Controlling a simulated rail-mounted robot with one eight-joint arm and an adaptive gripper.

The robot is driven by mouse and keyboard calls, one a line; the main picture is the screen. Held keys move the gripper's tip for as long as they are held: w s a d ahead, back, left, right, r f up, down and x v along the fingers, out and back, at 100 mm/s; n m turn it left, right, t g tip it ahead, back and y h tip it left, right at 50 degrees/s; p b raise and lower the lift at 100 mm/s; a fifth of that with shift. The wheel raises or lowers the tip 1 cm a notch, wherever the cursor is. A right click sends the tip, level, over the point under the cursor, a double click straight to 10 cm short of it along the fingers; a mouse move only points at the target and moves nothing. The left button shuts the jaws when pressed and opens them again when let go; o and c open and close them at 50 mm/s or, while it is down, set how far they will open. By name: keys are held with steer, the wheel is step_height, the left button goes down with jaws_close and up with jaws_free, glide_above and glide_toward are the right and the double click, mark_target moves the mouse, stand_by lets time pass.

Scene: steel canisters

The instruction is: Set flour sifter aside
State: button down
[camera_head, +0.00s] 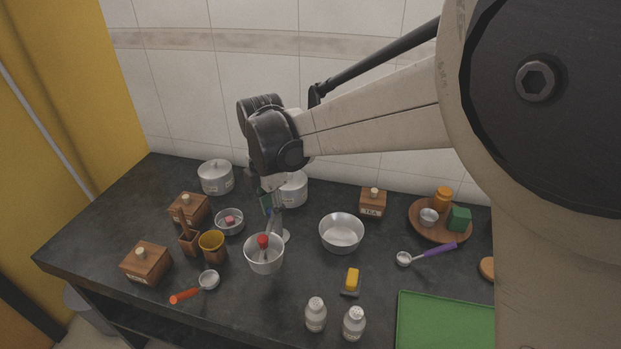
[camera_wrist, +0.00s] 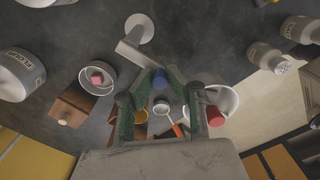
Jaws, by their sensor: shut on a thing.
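The flour sifter (camera_head: 264,260) is a pale metal cup with a red knob, left of the middle of the counter. In the wrist view the sifter (camera_wrist: 232,101) shows to the right of my fingers, its red knob beside the right finger. My gripper (camera_head: 268,207) is above and behind the cup; its green fingers (camera_wrist: 160,88) are shut at the sifter's grip side. The grasp itself is partly hidden. I cannot tell whether the cup touches the counter.
A brown cup (camera_head: 212,247), a small bowl (camera_head: 229,222) and an orange-handled scoop (camera_head: 208,281) stand close left. A metal bowl (camera_head: 341,235) is to the right, two shakers (camera_head: 316,315) in front, and canisters (camera_head: 292,189) behind. Dark counter shows bare in front of the sifter.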

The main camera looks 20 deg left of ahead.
stand_by(0.3)
steer(key=c, duration=1.7)
jaws_free()
steer(key=shift+o, duration=0.2)
